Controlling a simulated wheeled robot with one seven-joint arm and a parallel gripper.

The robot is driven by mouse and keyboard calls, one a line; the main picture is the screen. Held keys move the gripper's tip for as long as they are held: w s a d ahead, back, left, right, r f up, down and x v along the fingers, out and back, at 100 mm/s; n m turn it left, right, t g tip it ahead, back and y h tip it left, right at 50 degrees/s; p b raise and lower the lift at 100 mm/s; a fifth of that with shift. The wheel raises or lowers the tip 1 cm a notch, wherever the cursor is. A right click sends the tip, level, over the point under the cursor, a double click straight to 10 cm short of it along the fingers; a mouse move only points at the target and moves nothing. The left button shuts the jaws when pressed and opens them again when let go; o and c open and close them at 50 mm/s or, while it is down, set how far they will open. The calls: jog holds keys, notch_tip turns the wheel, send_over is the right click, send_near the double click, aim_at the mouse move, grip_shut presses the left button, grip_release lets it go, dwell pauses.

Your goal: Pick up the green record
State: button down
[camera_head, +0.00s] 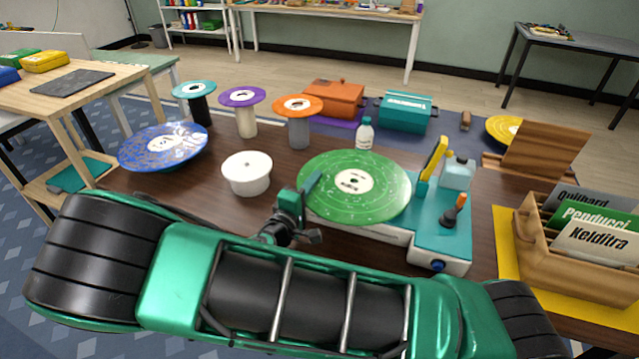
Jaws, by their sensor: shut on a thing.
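The green record (336,204) has a white label and lies flat or nearly flat over the turntable (437,247). The turntable is teal and white with a yellow tonearm. I cannot tell whether the record touches the platter. My gripper (313,187) is at the record's left edge, shut on its rim. The fingertips are partly hidden by the gripper body. My green and black arm crosses the front of the view and hides the near table edge.
A white round tub (247,174) stands left of the record, with a blue speckled record (190,155) beyond it. A bottle (365,134) stands close behind the record. Small discs on stands and boxes fill the back. A wooden record crate (560,262) stands at right.

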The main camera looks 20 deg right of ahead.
jog(key=shift+r, duration=0.5)
notch_tip(320, 180, up, 2)
jog(key=shift+r, duration=0.25)
jog(key=s+a+r, duration=0.7)
jog(key=a, duration=0.1)
jog(key=shift+s+a, duration=0.35)
jog(key=shift+a, duration=0.05)
jog(key=c, duration=2.5)
grip_release()
grip_shut()
